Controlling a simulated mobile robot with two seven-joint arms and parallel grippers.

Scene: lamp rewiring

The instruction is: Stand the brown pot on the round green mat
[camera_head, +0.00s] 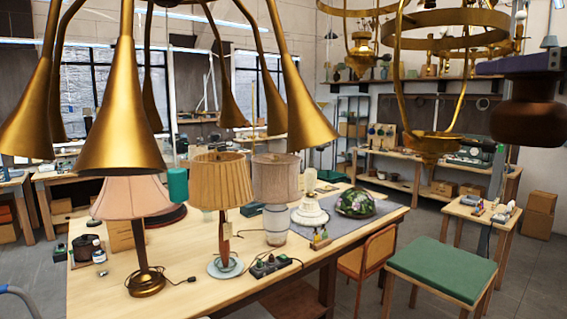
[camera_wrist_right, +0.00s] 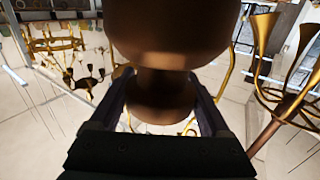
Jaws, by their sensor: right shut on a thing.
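The brown pot (camera_head: 531,122) hangs high at the right edge of the head view, partly cut off. It also fills the upper middle of the right wrist view (camera_wrist_right: 172,32), where a narrow neck joins two wider parts. My right gripper (camera_head: 518,64) shows as a purple-grey part at the pot's top. In the right wrist view its fingers (camera_wrist_right: 158,84) close around the neck from both sides. I cannot make out a round green mat for certain; a dark round disc (camera_head: 166,217) lies behind the pink-shaded lamp.
The wooden workbench (camera_head: 205,292) holds several lamps, including a pink-shaded one (camera_head: 132,198). A green-topped square stool (camera_head: 445,268) stands at the lower right, its top clear. Brass lamp horns (camera_head: 122,110) hang close in front, and a brass ring fixture (camera_head: 455,17) hangs near the pot.

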